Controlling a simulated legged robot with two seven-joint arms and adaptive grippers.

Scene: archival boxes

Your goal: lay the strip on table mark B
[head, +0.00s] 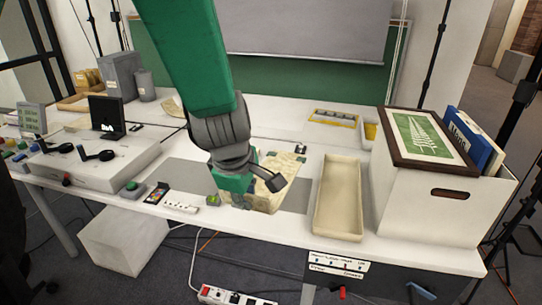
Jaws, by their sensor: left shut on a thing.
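My left gripper (243,200) reaches down from the top over the middle of the white table (300,150). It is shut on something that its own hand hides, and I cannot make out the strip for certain. Cream, paper-like material (285,165) lies below and to the right of the hand. I cannot tell whether the gripper touches it. No mark B can be read on the table; grey patches (188,177) show on its top on both sides of the hand. My right gripper is not in view.
A long beige tray (325,228) lies right of the hand. A white box (420,212) with a framed green picture (425,137) on it stands farther right. A white case (95,165) and several small items are at the left. Some bare table lies behind the hand.

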